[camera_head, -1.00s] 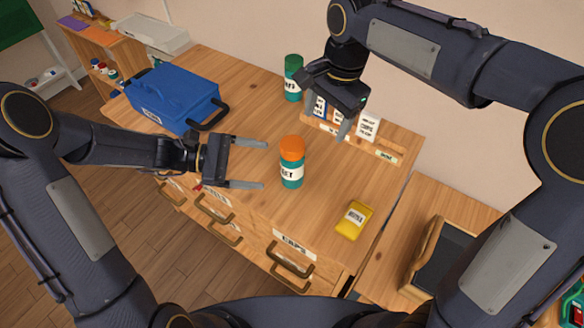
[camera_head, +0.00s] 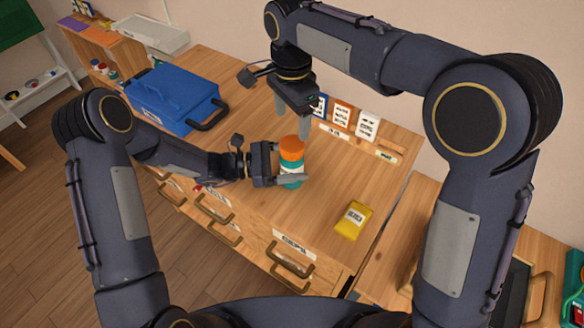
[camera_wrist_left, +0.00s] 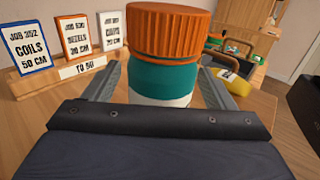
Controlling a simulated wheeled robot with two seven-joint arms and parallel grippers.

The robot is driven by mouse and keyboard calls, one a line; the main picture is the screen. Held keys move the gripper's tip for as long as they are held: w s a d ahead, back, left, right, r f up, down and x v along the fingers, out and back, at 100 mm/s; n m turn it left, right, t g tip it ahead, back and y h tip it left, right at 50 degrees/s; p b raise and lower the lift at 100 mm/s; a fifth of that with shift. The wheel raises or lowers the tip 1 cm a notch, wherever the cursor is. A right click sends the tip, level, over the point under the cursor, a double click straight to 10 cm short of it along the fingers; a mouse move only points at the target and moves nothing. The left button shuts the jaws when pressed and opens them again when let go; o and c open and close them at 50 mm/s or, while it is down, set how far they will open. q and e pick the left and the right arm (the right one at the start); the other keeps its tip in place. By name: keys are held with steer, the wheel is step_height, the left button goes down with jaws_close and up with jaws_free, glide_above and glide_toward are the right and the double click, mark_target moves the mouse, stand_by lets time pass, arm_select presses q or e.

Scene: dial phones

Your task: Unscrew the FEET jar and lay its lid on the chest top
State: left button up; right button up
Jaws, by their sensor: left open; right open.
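The jar has a teal body (camera_head: 291,169) and a ribbed orange lid (camera_head: 292,148). It stands upright on the wooden chest top (camera_head: 335,180), with the lid on it. My left gripper (camera_head: 293,166) is open around the jar's body, one finger on each side, below the lid. The left wrist view shows the teal body (camera_wrist_left: 165,65) between the fingers and the lid (camera_wrist_left: 168,30) above them. The label is mostly covered. My right gripper (camera_head: 292,122) is open and empty, pointing down just above and behind the lid.
A blue toolbox (camera_head: 172,97) sits at the back left of the chest top. A yellow labelled block (camera_head: 353,220) lies at the front right. Upright cards (camera_head: 342,118) stand in a wooden holder along the back. The chest top between the jar and yellow block is clear.

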mark_target(292, 144)
arm_select(q)
steer(key=shift+d, duration=0.15)
steer(key=shift+c, duration=0.5)
jaws_close()
arm_select(e)
steer(key=m, duration=0.5)
steer(key=shift+s+f, duration=0.1)
steer(key=shift+f, duration=0.25)
steer(key=m, duration=0.4)
steer(key=shift+m, duration=0.4)
steer(key=m, duration=0.3)
steer(key=shift+r+m, duration=0.25)
steer(key=shift+m, duration=0.05)
steer(key=shift+f, duration=3.9)
